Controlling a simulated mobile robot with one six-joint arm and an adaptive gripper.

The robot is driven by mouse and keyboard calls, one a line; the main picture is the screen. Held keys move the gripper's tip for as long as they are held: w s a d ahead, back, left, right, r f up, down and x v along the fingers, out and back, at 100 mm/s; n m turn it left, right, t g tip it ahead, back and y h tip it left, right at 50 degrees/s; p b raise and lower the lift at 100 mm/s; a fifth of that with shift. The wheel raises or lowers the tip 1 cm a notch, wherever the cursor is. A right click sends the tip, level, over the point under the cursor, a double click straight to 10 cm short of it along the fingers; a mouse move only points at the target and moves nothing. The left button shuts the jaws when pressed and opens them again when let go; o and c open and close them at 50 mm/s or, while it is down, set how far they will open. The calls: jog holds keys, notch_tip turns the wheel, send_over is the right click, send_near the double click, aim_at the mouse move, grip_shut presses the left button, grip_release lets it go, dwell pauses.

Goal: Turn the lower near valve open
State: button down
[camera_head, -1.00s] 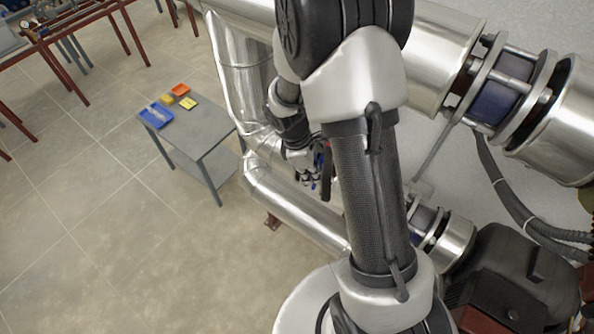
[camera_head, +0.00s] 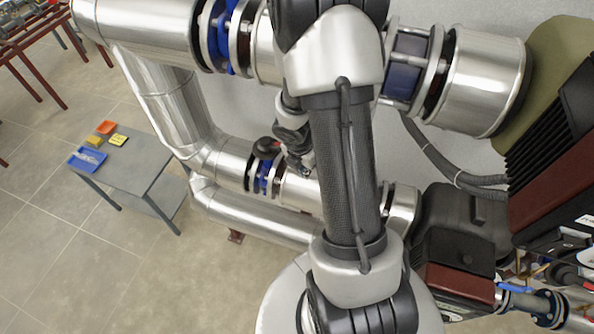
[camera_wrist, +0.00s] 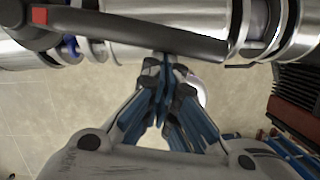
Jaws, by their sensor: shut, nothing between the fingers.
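The lower pipe carries a blue valve (camera_head: 264,182) with a dark handle (camera_head: 266,148) on top, just left of my gripper (camera_head: 300,165) in the head view. In the wrist view, a long dark grey lever (camera_wrist: 130,31) with a red patch near its left end crosses the top, in front of the metal pipe. A bit of blue (camera_wrist: 70,47) shows under its left part. My gripper (camera_wrist: 168,62) is shut and empty, its tips close to the lever's lower edge; I cannot tell if they touch. My arm hides part of the pipe.
An upper pipe (camera_head: 150,32) with a blue valve (camera_head: 222,36) runs above. A grey table (camera_head: 140,165) with a blue tray (camera_head: 88,158) stands at left. Dark machinery (camera_head: 460,235) fills the right. The floor at lower left is clear.

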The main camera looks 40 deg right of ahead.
jog(key=shift+w+d+r, duration=0.1)
jog(key=shift+w+d, duration=0.1)
jog(key=shift+d, duration=0.5)
